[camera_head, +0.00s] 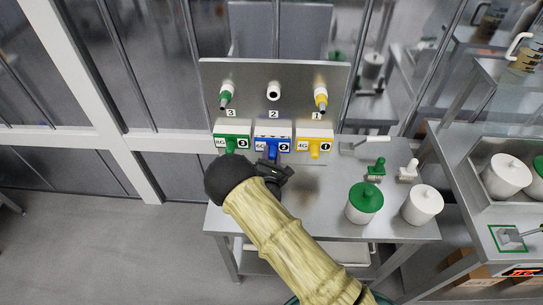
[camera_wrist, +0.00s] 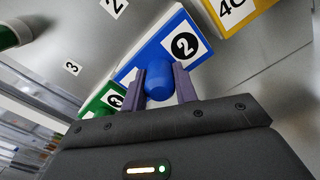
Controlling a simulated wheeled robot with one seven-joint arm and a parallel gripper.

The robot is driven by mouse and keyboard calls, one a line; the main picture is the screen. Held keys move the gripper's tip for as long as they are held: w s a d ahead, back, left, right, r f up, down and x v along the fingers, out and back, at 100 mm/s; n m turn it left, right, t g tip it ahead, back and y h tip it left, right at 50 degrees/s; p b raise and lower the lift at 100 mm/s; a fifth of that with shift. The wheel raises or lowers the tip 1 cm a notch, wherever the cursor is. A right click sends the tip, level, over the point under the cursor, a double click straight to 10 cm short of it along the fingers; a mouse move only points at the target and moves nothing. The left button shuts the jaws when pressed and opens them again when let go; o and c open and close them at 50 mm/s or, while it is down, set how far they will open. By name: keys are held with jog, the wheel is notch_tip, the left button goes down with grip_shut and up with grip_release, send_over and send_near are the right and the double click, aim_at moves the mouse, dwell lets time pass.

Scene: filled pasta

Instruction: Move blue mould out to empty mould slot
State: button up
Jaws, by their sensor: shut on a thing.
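The blue mould (camera_head: 272,137), labelled 2, sits in the middle of a row against the metal back panel, between a green mould (camera_head: 232,138) labelled 3 and a yellow mould (camera_head: 314,141) labelled 1. In the wrist view the blue mould (camera_wrist: 143,58) has a round blue knob (camera_wrist: 158,82) on its front. My gripper (camera_wrist: 158,88) has one finger on each side of this knob and is shut on it. In the head view my gripper (camera_head: 274,172) reaches the mould from the front, and my arm hides part of the table. I cannot make out an empty mould slot.
Green, white and yellow nozzles hang on the panel (camera_head: 274,75) above numbers 3, 2 and 1. To the right on the table (camera_head: 330,208) are a scraper (camera_head: 365,142), small green and white stamps, a green-lidded jar (camera_head: 364,203) and a white jar (camera_head: 422,205).

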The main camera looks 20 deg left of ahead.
jog(key=shift+w+a+r, duration=0.15)
jog(key=shift+w, duration=0.4)
dwell(0.9)
jog(key=o, duration=1.3)
jog(key=shift+p+v, duration=1.05)
jog(key=shift+v, duration=2.45)
jog(key=shift+s+f, duration=0.25)
jog(key=shift+s, duration=0.3)
jog(key=b+v, duration=0.5)
jog(key=v, duration=1.1)
jog(key=shift+s, duration=0.2)
